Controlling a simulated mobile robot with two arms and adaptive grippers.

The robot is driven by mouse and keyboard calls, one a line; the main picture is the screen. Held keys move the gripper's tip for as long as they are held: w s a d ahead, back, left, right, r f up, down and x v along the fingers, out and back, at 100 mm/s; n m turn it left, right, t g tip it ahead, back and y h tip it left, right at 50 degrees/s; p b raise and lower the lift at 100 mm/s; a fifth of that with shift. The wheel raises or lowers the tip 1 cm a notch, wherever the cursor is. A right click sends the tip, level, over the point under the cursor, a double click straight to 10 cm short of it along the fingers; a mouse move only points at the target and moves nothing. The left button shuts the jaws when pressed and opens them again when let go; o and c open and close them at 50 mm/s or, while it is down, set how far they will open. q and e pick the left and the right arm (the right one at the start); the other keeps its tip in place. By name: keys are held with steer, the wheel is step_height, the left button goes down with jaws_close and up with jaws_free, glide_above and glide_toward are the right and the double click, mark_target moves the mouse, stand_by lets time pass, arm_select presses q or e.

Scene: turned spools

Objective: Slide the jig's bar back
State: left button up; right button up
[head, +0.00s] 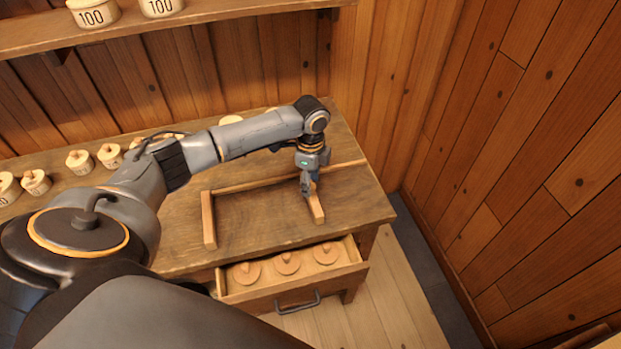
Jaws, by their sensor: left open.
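The jig lies on the bench: a long wooden back rail (255,184) with a short fixed-looking piece (209,222) at its left end. A second short wooden bar (318,209) runs toward the front edge from the rail, right of the middle. My left gripper (307,192) points down at this bar, over its rear part, and is open. The fingers partly hide the bar there, and I cannot tell whether they touch it. My right gripper is out of view.
The wooden bench (265,220) is clear inside the jig. Below its front edge an open drawer (342,268) holds 3 round wooden lids (287,263). Several pale lidded pots (79,162) stand at the back left. A shelf (215,10) carries pots marked 100. A plank wall (530,160) closes the right.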

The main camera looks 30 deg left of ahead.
arm_select(q)
steer(key=shift+w+f, duration=0.2)
steer(key=shift+f, duration=0.05)
jaws_close()
